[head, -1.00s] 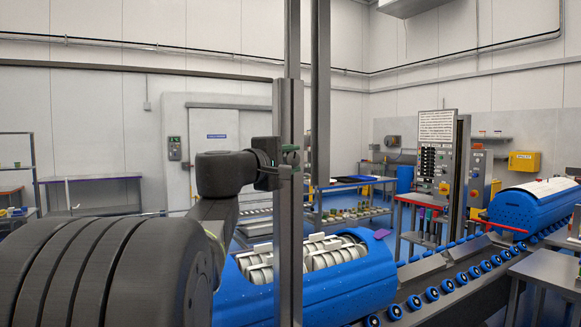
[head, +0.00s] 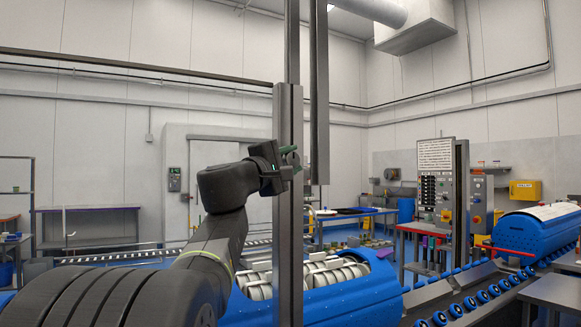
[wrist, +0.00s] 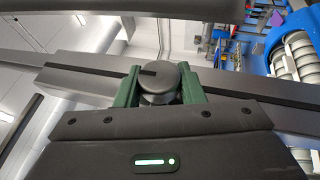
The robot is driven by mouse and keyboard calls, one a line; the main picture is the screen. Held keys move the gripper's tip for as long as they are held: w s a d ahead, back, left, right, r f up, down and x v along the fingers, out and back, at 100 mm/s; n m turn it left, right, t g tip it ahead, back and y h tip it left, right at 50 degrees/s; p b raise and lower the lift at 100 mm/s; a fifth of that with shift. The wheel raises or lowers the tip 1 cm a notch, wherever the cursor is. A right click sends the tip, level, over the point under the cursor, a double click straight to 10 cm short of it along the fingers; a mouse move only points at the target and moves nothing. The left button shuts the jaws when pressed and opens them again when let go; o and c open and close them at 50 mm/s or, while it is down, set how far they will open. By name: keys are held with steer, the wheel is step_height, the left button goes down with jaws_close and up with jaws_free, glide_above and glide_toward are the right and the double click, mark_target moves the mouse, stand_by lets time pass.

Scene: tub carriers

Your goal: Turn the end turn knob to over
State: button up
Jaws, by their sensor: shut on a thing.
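The end turn knob (wrist: 158,84) is a round dark grey knob on a grey metal post (wrist: 215,80) in the wrist view. A dark mark on its face points left in that view. My gripper (wrist: 158,88) has its two green fingers on either side of the knob and is shut on it. In the head view my gripper (head: 290,158) is at the upright grey post (head: 288,215). The knob itself cannot be made out there. Any label for over is not readable.
A blue tub (head: 345,305) with white rolls stands below the post, and another blue tub (head: 535,232) sits far right on a roller conveyor (head: 470,303). A control panel (head: 436,195) stands at the right. A second post (head: 319,110) hangs behind the first.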

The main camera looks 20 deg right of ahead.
steer(key=o, duration=1)
steer(key=b+v, duration=0.3)
steer(key=v, duration=1.1)
steer(key=shift+d+r, duration=0.1)
steer(key=shift+d, duration=0.05)
steer(key=p+x, duration=0.3)
steer(key=x, duration=1)
steer(key=shift+w+d+r, duration=0.1)
steer(key=shift+w+d, duration=0.2)
steer(key=shift+d, duration=0.05)
steer(key=shift+s+a, duration=0.1)
steer(key=shift+a, duration=0.05)
